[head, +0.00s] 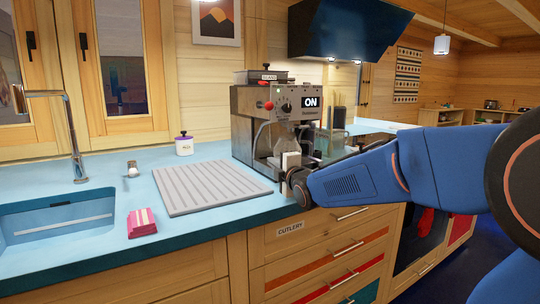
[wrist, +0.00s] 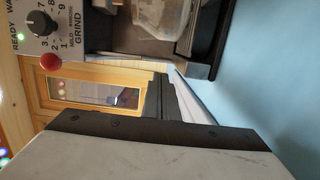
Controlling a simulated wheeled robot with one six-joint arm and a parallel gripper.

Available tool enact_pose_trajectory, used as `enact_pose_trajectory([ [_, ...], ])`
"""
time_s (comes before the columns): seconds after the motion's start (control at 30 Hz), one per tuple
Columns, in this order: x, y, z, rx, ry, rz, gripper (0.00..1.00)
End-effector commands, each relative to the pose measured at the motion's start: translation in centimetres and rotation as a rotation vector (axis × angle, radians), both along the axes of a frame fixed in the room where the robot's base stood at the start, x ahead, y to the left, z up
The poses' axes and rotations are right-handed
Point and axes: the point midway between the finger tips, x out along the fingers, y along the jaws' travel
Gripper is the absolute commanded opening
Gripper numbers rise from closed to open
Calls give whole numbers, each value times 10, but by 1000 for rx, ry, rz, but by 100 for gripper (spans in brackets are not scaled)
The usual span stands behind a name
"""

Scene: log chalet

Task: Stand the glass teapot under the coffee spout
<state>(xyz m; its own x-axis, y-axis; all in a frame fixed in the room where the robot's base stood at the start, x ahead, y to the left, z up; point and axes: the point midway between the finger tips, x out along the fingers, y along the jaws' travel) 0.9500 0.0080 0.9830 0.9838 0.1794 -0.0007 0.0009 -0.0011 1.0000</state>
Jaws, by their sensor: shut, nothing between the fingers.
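The coffee machine (head: 250,108) stands on the blue counter with an "ON" label on its front. A clear glass vessel, apparently the teapot (head: 268,140), shows in the machine's bay below the spout area; its lower part is partly hidden by my gripper. In the wrist view, part of a glass vessel (wrist: 160,14) shows at the top edge, by the machine's dark base. My gripper (head: 290,160) is just in front of the machine, near the counter's front edge, shut and empty. In the wrist view its dark fingers (wrist: 172,100) are together, apart from the glass.
A ribbed drainboard (head: 205,186) lies left of the machine, with a white jar (head: 184,145) behind it. A pink packet (head: 141,222) lies near the sink (head: 60,222). Another see-through item (head: 330,143) stands right of the machine. Drawers are below the counter.

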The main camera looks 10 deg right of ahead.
Motion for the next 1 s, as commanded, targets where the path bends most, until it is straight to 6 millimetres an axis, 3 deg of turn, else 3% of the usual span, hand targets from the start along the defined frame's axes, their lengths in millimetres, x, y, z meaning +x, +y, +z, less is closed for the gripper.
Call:
enact_pose_trajectory([
  [0.27, 15, 3, -1, -1, 0, 0, 0],
  [0.8, 99, 18, -1, -1, 1, 1, 0],
  [1.0, 95, -8, 0, -2, -1, -3, 0],
])
